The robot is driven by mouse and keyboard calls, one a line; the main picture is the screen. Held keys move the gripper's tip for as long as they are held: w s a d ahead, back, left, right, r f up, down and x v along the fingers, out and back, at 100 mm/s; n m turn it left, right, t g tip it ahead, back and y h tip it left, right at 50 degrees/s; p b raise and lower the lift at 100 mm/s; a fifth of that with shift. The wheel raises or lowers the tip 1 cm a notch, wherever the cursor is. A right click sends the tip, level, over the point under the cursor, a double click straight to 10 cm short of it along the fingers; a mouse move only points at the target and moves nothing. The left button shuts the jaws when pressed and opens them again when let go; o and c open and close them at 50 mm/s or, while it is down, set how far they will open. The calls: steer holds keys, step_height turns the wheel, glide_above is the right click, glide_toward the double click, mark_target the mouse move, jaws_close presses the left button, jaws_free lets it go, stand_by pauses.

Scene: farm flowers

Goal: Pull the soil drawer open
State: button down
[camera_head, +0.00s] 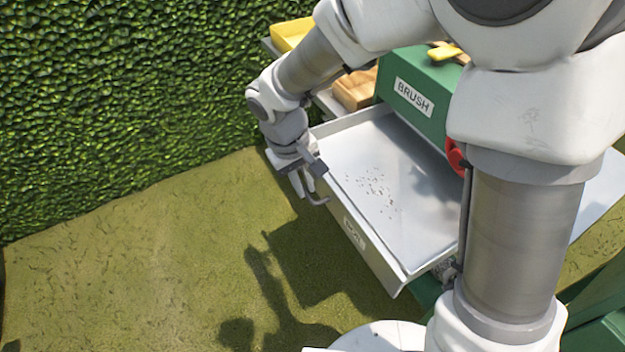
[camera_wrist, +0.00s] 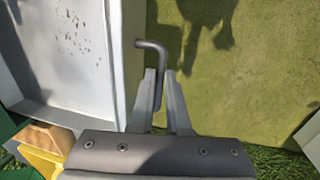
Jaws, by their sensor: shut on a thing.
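The soil drawer (camera_head: 350,150) is a white, shallow tray that stands pulled out from the green cabinet (camera_head: 418,84). A scatter of dark specks lies on its floor. A label on its front face is too blurred to read. My gripper (camera_head: 308,186) is at the drawer's front, toward its far left end, shut on the grey bent handle (camera_head: 319,199). In the wrist view the two fingers of my gripper (camera_wrist: 168,98) close around the handle (camera_wrist: 152,46), whose bent end sticks out past the fingertips. The drawer (camera_wrist: 119,60) shows to the left there.
A green box labelled BRUSH stands on the cabinet behind the drawer. A wooden block (camera_head: 356,89) and a yellow tray (camera_head: 290,34) are at the back left. A hedge (camera_head: 120,100) closes off the left. The grass (camera_head: 130,270) before the drawer is clear.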

steer(key=shift+w, duration=0.1)
steer(key=c, duration=0.9)
jaws_free()
steer(key=a+r+p, duration=0.1)
steer(key=r, duration=0.4)
steer(key=s+r+p, duration=0.1)
steer(key=r+p, duration=0.1)
steer(key=r, duration=0.4)
steer(key=s+a+r+p, duration=0.1)
steer(key=r+p, duration=0.1)
steer(key=r, duration=0.4)
steer(key=shift+a+r, duration=0.1)
steer(key=shift+a, duration=0.2)
steer(key=s+d+r+m+t+y, duration=0.1)
steer(key=s+d+r+m+t, duration=0.1)
steer(key=s+d, duration=0.35)
steer(key=s+d+r+m+t, duration=0.1)
steer(key=s+d+r+m, duration=0.15)
steer(key=d, duration=0.65)
steer(key=s+d+r+m+t+y, duration=0.1)
steer(key=s+d+m+t, duration=0.15)
steer(key=d, duration=0.55)
steer(key=shift+g, duration=0.55)
steer(key=r+p, duration=1.2)
steer(key=shift+s+a, duration=0.15)
steer(key=shift+a, duration=0.1)
